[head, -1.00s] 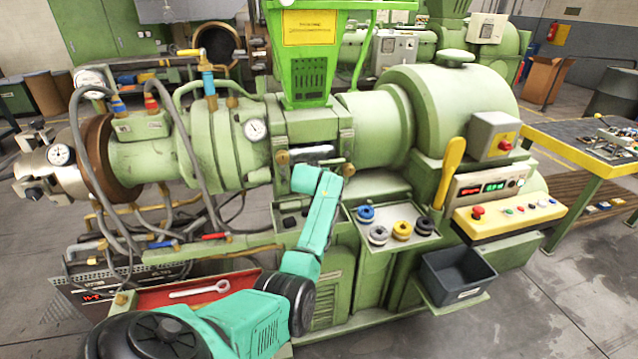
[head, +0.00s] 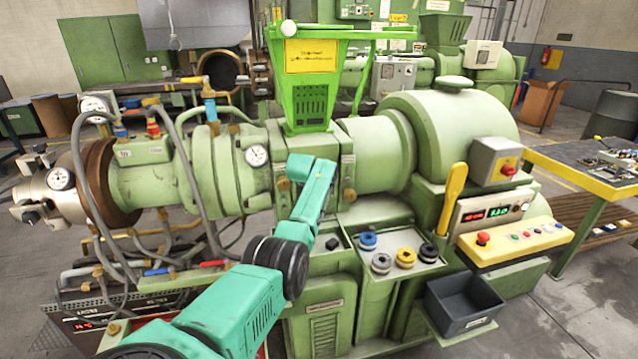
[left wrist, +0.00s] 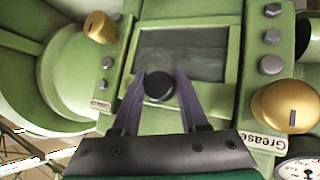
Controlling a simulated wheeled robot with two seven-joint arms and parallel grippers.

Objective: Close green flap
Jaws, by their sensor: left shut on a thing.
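In the left wrist view, my left gripper (left wrist: 159,88) is shut on a round black knob (left wrist: 158,84), one finger on each side. The knob is in front of the lower edge of a dark grey rectangular panel or recess (left wrist: 185,52) framed in green. Green surface shows below it between the fingers; I cannot tell exactly where the flap's edges lie. In the head view, my left arm's teal wrist (head: 312,180) reaches the front of the green extruder block below the bright green hopper (head: 308,92). The wrist hides the fingers, knob and flap there. My right gripper is not in view.
Brass knobs (left wrist: 101,27) and a larger one (left wrist: 287,106) flank the frame in the left wrist view. In the head view, a tray (head: 427,262) with several spools and a dark bin (head: 462,301) stand right of my arm. Hoses hang at left.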

